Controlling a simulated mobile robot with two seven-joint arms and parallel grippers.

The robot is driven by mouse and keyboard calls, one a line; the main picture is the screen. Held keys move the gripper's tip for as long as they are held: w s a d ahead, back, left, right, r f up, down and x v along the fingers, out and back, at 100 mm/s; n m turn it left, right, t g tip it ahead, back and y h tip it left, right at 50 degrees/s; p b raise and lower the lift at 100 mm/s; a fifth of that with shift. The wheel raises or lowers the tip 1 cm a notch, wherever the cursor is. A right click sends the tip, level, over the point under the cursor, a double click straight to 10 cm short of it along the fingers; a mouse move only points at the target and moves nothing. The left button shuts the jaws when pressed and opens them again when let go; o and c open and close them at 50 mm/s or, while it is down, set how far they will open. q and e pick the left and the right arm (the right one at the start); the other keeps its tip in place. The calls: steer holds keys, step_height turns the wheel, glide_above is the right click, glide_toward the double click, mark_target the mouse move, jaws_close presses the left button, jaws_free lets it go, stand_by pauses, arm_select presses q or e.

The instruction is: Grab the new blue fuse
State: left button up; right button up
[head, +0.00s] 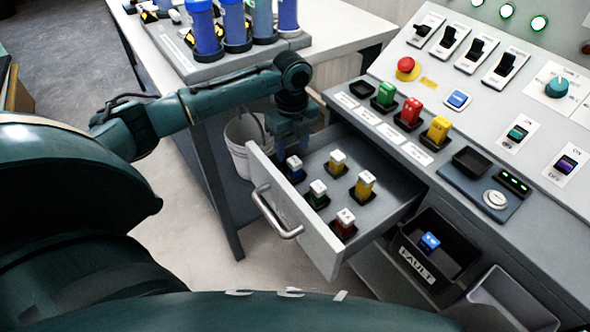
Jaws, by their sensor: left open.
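The blue fuse (294,172) with a white top stands in a black socket at the back left of the open drawer (322,250). My left gripper (291,146) points down just above it and is open. Whether its fingers reach around the fuse's top I cannot tell. Other white-topped fuses stand in the drawer: a yellow fuse (337,161), another yellow fuse (365,184), a green fuse (318,196) and a red fuse (344,225). Another blue fuse (430,241) lies in the black FAULT bin (415,268). My right gripper is out of view.
The sloped console (480,90) holds green, red and yellow fuses and an empty leftmost socket (361,89). A red emergency button (407,68) sits above. A table with blue cylinders (205,28) stands behind my left arm. A white bucket (240,150) is beside the drawer.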

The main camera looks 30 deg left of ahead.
mark_target(294, 161)
arm_select(q)
steer(key=shift+f, duration=0.5)
steer(key=f, duration=0.1)
steer(key=f+b, duration=0.1)
steer(key=f, duration=0.3)
steer(key=shift+d, duration=0.25)
steer(key=shift+r, duration=0.1)
steer(key=shift+c, duration=0.6)
jaws_close()
